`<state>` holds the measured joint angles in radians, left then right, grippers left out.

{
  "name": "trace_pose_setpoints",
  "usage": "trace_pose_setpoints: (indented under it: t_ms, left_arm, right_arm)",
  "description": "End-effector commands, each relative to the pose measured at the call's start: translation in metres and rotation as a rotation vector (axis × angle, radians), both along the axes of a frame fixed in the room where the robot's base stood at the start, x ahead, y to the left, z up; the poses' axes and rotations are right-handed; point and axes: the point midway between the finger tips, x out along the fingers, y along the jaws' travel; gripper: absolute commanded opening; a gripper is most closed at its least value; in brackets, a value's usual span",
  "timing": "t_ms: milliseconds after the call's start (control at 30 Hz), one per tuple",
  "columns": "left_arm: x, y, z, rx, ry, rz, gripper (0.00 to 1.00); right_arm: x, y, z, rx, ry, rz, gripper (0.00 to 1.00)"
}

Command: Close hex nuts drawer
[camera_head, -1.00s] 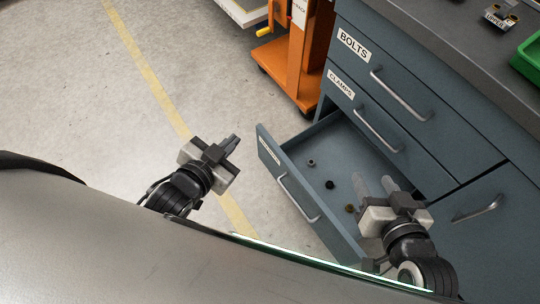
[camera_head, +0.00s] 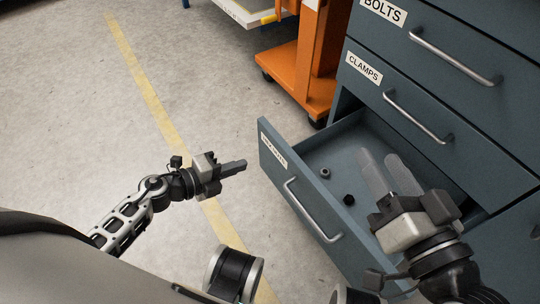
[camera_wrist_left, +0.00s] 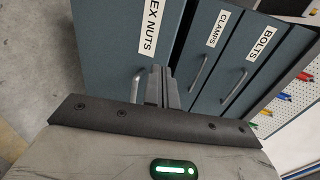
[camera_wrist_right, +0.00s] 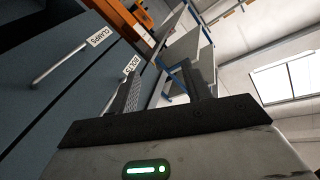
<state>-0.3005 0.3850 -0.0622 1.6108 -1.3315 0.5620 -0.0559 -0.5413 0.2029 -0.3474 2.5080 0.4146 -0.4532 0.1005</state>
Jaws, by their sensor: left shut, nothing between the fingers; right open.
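The hex nuts drawer (camera_head: 300,215) is pulled out of the blue-grey cabinet, below the clamps drawer. Small dark nuts lie inside it. Its front, labelled HEX NUTS, also fills the upper middle of the left wrist view (camera_wrist_left: 118,60). My left gripper (camera_head: 240,167) is shut and empty, just left of the drawer front and apart from it, pointing right. My right gripper (camera_head: 388,172) is open, with nothing between its fingers. In the head view its fingers overlap the open drawer's interior; its height above the drawer floor is unclear.
The bolts drawer (camera_head: 440,35) and clamps drawer (camera_head: 385,85) above are shut. An orange cart (camera_head: 305,70) stands behind the open drawer, beside the cabinet. The concrete floor (camera_head: 190,80) left of the drawer is clear, with a yellow line across it.

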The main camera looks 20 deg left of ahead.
Motion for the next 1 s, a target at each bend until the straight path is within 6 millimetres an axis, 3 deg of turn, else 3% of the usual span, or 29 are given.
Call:
trace_pose_setpoints:
  t_ms: [233,433,600,1000]
  left_arm:
    - [0.043,-0.033,-0.019,-0.004,-0.003,0.002,0.0]
    - [0.067,-0.052,-0.019,-0.003,-0.003,0.001,0.0]
    - [0.076,-0.06,-0.019,-0.003,0.0,0.001,0.0]
    - [0.077,-0.061,-0.018,-0.003,0.001,0.002,0.0]
  right_arm:
    - [0.015,-0.005,0.021,-0.056,-0.229,-0.03,0.48]
    - [0.02,-0.007,0.038,-0.087,-0.355,-0.049,0.48]
    - [0.021,-0.008,0.045,-0.1,-0.407,-0.055,0.48]
    - [0.021,-0.008,0.047,-0.102,-0.418,-0.058,0.48]
